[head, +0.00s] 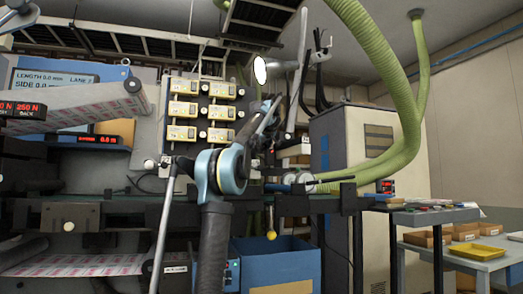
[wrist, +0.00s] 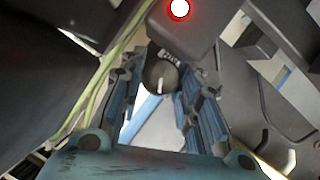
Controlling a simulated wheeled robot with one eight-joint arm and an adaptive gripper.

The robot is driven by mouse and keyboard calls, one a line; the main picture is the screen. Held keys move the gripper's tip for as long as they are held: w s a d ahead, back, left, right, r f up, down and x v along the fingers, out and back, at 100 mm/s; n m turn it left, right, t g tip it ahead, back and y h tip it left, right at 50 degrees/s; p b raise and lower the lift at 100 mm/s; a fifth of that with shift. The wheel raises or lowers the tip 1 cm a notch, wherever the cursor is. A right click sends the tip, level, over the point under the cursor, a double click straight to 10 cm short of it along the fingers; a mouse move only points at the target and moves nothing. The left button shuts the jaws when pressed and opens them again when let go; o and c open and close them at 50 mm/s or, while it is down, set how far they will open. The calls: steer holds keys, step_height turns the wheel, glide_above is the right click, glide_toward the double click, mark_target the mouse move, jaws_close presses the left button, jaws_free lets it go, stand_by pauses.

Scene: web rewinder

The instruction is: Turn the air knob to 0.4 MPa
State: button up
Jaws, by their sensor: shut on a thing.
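The air knob (wrist: 161,74) is a dark round knob with a white pointer mark on its face, in the upper middle of the wrist view. My gripper (wrist: 160,84) has its two blue ribbed fingers on either side of the knob, with the tips shut on it. The white mark points down in the picture, slightly off straight. No scale or pressure value is readable around it. In the head view my arm reaches up toward the machine, and the knob cannot be made out there.
A dark box with a lit red-ringed button (wrist: 179,8) sits just above the knob. The head view shows yellow-labelled modules (head: 201,108) on a panel, green hoses (head: 405,90), a grey cabinet (head: 343,140), a blue bin (head: 276,262) and a side table with a yellow tray (head: 477,252).

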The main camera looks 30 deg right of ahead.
steer(key=shift+a+f, duration=0.1)
steer(key=o, duration=1.1)
steer(key=shift+c, duration=0.2)
steer(key=n+h, duration=0.1)
steer(key=n, duration=0.1)
steer(key=shift+w+a+n+h, duration=0.1)
steer(key=shift+a+n+h, duration=0.05)
steer(key=shift+n+h, duration=0.25)
steer(key=v, duration=1.7)
steer(key=shift+a, duration=0.25)
steer(key=shift+f, duration=0.1)
